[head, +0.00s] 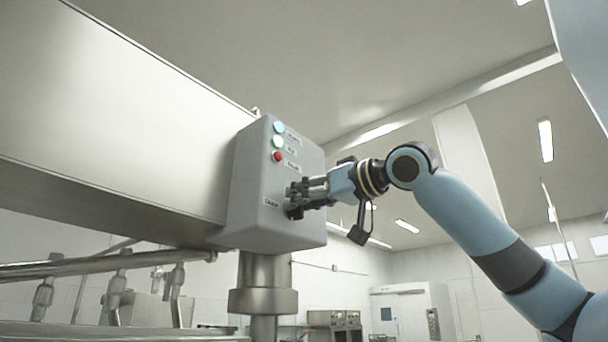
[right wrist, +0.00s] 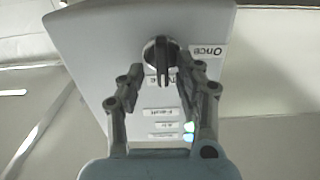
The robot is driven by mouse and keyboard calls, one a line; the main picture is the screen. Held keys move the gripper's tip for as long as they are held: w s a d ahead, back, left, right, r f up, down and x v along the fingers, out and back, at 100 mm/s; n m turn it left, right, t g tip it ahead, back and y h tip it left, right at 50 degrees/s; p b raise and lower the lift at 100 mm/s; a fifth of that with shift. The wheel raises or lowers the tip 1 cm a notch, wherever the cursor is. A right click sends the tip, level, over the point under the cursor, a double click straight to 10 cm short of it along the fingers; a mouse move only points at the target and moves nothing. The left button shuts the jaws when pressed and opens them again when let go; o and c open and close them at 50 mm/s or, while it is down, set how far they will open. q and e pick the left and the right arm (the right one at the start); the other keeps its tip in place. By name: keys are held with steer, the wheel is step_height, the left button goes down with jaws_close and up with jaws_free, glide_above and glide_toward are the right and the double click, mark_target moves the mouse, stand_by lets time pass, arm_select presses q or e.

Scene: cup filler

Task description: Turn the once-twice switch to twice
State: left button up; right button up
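The once-twice switch is a round silver knob with a dark bar handle (right wrist: 161,62) on the grey control box (head: 250,185). In the right wrist view the bar lies about upright in the picture. A label reading "Once" (right wrist: 208,51) is beside the knob, and another label (right wrist: 158,80), partly hidden, is just below it. My right gripper (right wrist: 162,68) is open, its two fingers apart on either side of the handle; I cannot tell whether they touch it. In the head view my right gripper (head: 293,200) is at the box face and mostly hides the knob. My left gripper is out of view.
Blue-white, green and red buttons (head: 277,156) with labels sit above the switch on the box. A large metal housing (head: 120,110) adjoins the box on the left. A metal post (head: 264,285) supports the box. Pipes (head: 110,262) run at lower left.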

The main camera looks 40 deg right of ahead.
mark_target(291, 167)
steer(key=r, duration=0.8)
steer(key=shift+a+r, duration=0.2)
steer(key=shift+r, duration=0.05)
steer(key=shift+f, duration=0.1)
